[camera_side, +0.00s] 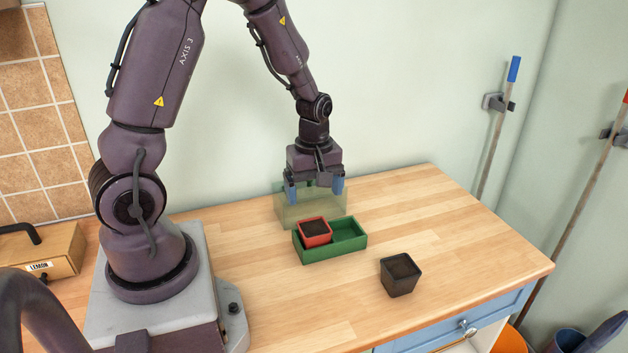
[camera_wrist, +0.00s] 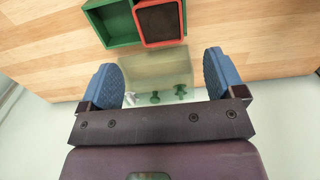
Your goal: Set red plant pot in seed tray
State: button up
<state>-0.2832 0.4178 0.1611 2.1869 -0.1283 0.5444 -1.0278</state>
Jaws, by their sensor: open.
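The red plant pot (camera_side: 315,232), filled with dark soil, sits in the left part of the green seed tray (camera_side: 350,252) in the side view. In the wrist view the red pot (camera_wrist: 160,22) is in the right part of the tray (camera_wrist: 107,24), near the top edge. My gripper (camera_side: 316,192) is open and empty, its blue fingertips spread apart. It hovers behind the tray, above a translucent greenish bin. In the wrist view the gripper's fingers (camera_wrist: 165,78) stand wide apart with the bin between them and the pot apart from them.
The translucent bin (camera_side: 292,212) stands behind the tray; small green items (camera_wrist: 180,92) show in it in the wrist view. A black pot (camera_side: 401,273) stands right of the tray. A wooden box (camera_side: 42,252) is at the left.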

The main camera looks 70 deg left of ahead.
jog(key=s+d+r+m+t, duration=0.1)
jog(key=d+r+m, duration=0.3)
jog(key=r, duration=0.3)
jog(key=s+d+r+m+t, duration=0.1)
jog(key=d+r+m+t, duration=0.1)
jog(key=d+r+m, duration=0.35)
jog(key=s+d+r+m+t, duration=0.2)
jog(key=s+d+r+m, duration=0.2)
jog(key=s+r+m, duration=0.4)
jog(key=shift+r+t, duration=0.3)
